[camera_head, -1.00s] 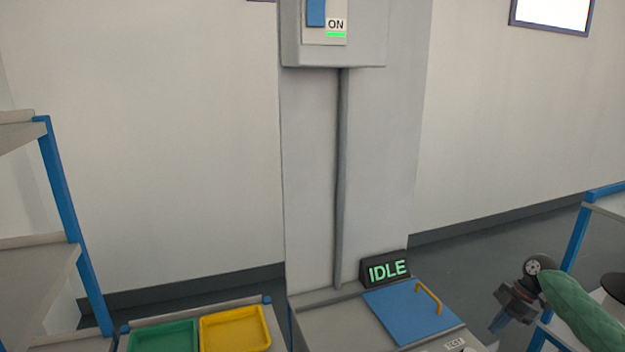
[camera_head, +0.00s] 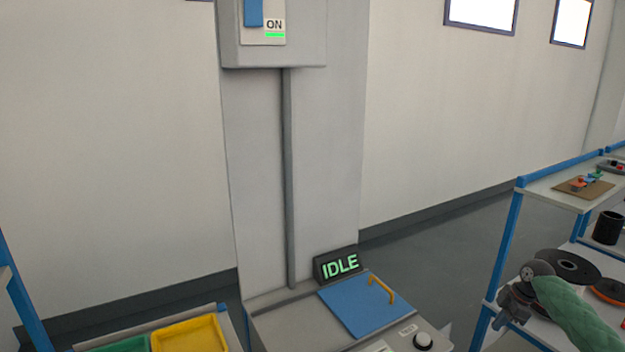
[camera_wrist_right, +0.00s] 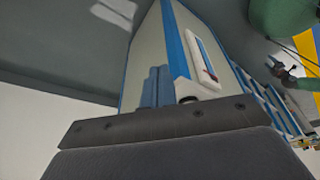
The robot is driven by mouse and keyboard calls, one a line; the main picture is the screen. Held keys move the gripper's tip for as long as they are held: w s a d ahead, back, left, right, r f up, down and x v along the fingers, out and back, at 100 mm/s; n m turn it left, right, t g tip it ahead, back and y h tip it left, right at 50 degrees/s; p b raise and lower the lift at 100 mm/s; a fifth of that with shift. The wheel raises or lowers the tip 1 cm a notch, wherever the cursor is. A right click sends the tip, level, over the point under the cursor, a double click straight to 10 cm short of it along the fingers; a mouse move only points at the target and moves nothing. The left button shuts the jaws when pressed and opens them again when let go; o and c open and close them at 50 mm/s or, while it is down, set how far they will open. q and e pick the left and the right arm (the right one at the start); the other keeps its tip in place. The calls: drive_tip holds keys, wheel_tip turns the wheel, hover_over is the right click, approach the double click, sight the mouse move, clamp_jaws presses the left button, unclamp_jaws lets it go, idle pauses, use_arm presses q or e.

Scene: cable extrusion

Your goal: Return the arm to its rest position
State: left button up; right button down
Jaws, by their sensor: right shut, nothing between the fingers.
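My right arm, in a green sleeve, reaches in from the lower right of the head view. Its gripper (camera_head: 501,322) points down and left, in front of the right-hand shelf rack, and is shut with nothing held. In the right wrist view its two blue-grey fingers (camera_wrist_right: 158,86) stand side by side, touching, above the dark gripper body. A small dark gripper (camera_wrist_right: 283,70) on a green sleeve shows at the right of that view; it looks like my left one, too small to tell open from shut. My left arm is not in the head view.
A grey machine with a blue lid (camera_head: 350,307), a yellow handle and an IDLE sign (camera_head: 337,265) stands at centre. A switch box (camera_head: 300,35) reads ON. Yellow (camera_head: 190,335) and green (camera_head: 122,345) trays lie left. The right rack (camera_head: 507,240) holds reels and a black cup.

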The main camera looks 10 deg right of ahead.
drive_tip(key=w+d+r+m+t+h, duration=0.4)
drive_tip(key=w+d+r+m+h, duration=0.15)
drive_tip(key=d, duration=0.35)
drive_tip(key=w+d+r+m+t+h, duration=0.3)
drive_tip(key=w+d+r+m+h, duration=0.1)
drive_tip(key=d+m+h, duration=0.3)
drive_tip(key=s+a+f+n+g+y, duration=0.1)
drive_tip(key=s+a+f+y, duration=0.1)
drive_tip(key=s+a+f, duration=0.9)
drive_tip(key=s+a+f+g+y, duration=0.1)
drive_tip(key=a+f, duration=0.6)
drive_tip(key=f, duration=0.9)
drive_tip(key=s+a+f+n+g+y, duration=0.15)
drive_tip(key=s+a+f, duration=0.35)
drive_tip(key=a+f, duration=0.65)
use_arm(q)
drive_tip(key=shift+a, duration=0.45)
use_arm(e)
drive_tip(key=s+a+f+g+y, duration=0.1)
drive_tip(key=s+a+f, duration=0.6)
drive_tip(key=s+a, duration=0.4)
drive_tip(key=s+a+f+g+y, duration=0.1)
drive_tip(key=s+a+f+y, duration=0.1)
drive_tip(key=s+a+f, duration=0.5)
drive_tip(key=s+a+f+m+g+y, duration=0.1)
drive_tip(key=s+a+f, duration=0.6)
drive_tip(key=s+a, duration=0.8)
drive_tip(key=shift+a+f+g+y, duration=0.3)
drive_tip(key=shift+a+y, duration=0.4)
drive_tip(key=shift+a, duration=0.35)
